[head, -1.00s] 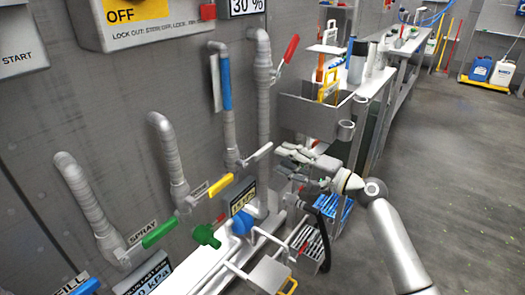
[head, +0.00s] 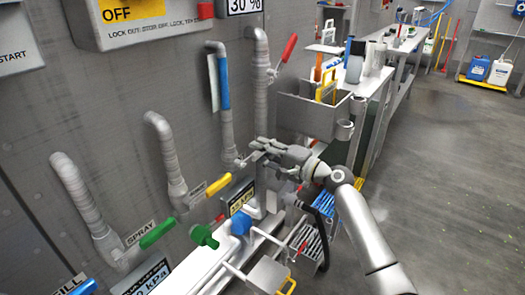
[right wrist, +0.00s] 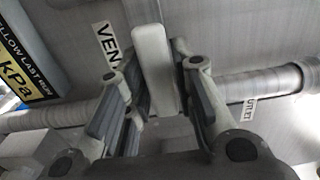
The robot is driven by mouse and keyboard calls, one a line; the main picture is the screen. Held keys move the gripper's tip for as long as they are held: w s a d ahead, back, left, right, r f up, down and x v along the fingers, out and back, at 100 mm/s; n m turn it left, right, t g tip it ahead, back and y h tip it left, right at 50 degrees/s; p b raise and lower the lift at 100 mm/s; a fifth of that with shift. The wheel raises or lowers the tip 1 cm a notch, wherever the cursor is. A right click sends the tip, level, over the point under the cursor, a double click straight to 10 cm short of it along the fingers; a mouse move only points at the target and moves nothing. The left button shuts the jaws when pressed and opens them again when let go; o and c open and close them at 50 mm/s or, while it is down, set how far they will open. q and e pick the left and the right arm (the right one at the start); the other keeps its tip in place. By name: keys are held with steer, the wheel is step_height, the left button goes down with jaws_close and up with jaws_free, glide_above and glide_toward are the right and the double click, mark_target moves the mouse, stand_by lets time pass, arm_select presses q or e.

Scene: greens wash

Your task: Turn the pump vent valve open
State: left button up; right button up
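The vent valve has a pale grey lever handle (head: 244,161), low on the pipe with the blue sleeve. In the right wrist view the handle (right wrist: 153,65) stands between my fingers, beside a label reading "VEN" (right wrist: 107,40), its end partly cut off. My right gripper (head: 257,150) is at the handle's outer end and hides part of it. In the right wrist view the right gripper (right wrist: 160,95) is open, with a finger on each side of the handle; I cannot tell whether either pad touches it. My left gripper is not in view.
Nearby are a yellow lever (head: 219,185), a green lever (head: 158,234) and a red lever (head: 289,48) on other pipes. A green knob (head: 204,236) and blue knob (head: 241,222) sit below. A grey bin (head: 308,115) stands behind my gripper. The floor at right is clear.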

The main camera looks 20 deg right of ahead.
jaws_close()
